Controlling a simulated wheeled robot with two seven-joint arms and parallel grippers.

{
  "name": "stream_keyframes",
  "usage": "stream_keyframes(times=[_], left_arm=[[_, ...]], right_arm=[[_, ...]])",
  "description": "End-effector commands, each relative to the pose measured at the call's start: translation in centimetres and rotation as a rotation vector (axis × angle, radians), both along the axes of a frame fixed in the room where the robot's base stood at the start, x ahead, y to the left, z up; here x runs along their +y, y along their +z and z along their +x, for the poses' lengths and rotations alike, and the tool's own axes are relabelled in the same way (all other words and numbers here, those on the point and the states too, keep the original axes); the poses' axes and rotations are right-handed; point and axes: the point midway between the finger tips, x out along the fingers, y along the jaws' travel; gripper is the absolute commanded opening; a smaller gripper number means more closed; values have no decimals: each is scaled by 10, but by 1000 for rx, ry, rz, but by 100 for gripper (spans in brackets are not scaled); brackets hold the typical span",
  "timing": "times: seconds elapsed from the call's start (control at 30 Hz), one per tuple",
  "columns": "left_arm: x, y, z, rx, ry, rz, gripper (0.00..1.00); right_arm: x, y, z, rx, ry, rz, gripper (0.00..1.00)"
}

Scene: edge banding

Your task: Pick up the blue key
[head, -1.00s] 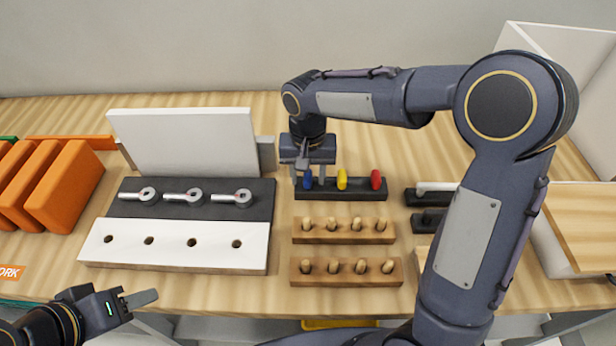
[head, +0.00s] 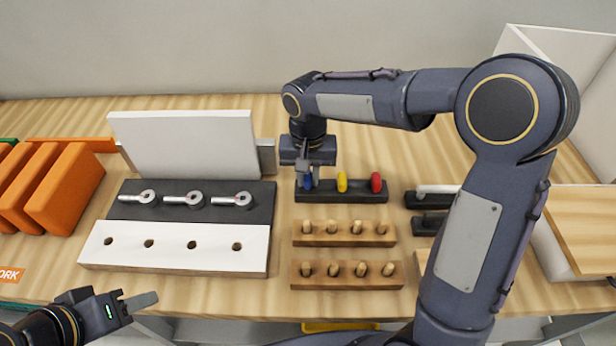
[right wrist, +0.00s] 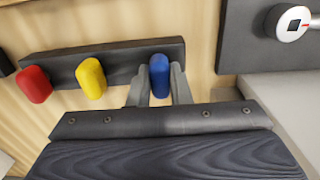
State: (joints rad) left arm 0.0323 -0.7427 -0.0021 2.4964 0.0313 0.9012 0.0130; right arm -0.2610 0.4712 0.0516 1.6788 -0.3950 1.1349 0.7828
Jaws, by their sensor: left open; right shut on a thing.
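The blue key (head: 308,182) stands at the left end of the black key holder (head: 338,197). My right gripper (head: 308,178) comes down over it from above and is shut on it. In the right wrist view the blue key (right wrist: 159,76) sits between the two grey fingers (right wrist: 160,88), and its lower end is hidden. The yellow key (head: 342,182) and the red key (head: 376,182) stand beside it in the same holder. My left gripper (head: 138,301) is open and empty at the lower left, in front of the table.
Two wooden blocks with pegs (head: 344,232) lie just in front of the holder. To the left are a black rack with metal keys (head: 240,201) and a white board with holes (head: 215,235). A white upright panel (head: 188,145) stands behind them.

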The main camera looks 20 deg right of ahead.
Motion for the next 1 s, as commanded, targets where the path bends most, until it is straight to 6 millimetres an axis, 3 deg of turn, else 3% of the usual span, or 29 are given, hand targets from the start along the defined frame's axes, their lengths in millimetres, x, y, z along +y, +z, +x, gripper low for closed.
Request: stream_keyframes(times=[0.2, 0.5, 0.8, 1.0], left_arm=[[0, 0, 0, 0, 0, 0, 44], [0, -6, 0, 0, 0, 0, 44], [0, -14, 0, 0, 0, 0, 44], [0, -16, 0, 0, 0, 0, 44]], right_arm=[[0, 30, 0, -6, 0, 2, 0], [20, 87, -47, -7, 4, 2, 0], [43, 112, -103, -3, 4, 1, 0], [51, 121, -123, -1, 2, 1, 0]])
